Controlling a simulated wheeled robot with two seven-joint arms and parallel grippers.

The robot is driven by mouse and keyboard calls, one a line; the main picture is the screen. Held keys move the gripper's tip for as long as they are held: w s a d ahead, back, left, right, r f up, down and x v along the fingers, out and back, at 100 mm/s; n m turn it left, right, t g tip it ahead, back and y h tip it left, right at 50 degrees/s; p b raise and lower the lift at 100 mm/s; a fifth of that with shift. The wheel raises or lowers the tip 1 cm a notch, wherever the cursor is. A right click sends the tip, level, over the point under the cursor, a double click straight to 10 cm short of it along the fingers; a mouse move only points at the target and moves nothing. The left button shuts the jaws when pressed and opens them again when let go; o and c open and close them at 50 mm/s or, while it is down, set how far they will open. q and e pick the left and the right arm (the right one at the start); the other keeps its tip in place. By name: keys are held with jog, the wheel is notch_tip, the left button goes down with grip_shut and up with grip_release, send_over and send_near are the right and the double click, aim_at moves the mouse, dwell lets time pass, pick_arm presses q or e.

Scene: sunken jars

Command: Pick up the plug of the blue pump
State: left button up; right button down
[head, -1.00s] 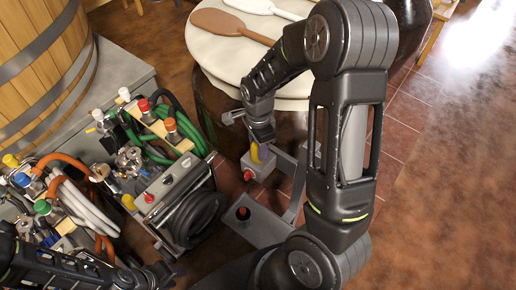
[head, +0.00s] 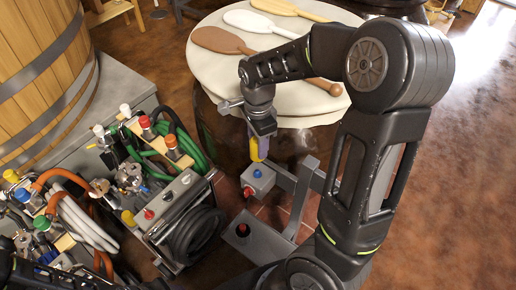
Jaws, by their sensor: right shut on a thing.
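My right gripper (head: 262,128) points down beside the pale round top and is shut on a yellow plug (head: 257,149). The yellow plug hangs upright just above a small grey box (head: 262,182). The box has a blue round socket (head: 257,173) on its top and a red knob (head: 247,192) on its front. I cannot tell whether the plug's lower end still touches the box. Part of my left arm shows at the bottom left edge; its gripper is not visible. Which pump is the blue one is not clear to me.
A second grey box with a red socket (head: 243,231) stands below the first, beside a grey bracket (head: 299,205). A machine with a coiled black hose (head: 195,238) is on the left. Several paddles lie on the pale round top (head: 210,62).

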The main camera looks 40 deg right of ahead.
dwell(0.6)
jog(key=w+a+r+n, duration=0.2)
jog(key=w+a+n, duration=0.8)
jog(key=n, duration=0.9)
jog(key=shift+w+a+r+n, duration=0.3)
jog(key=shift+a+r, duration=0.1)
jog(key=shift+a, duration=0.85)
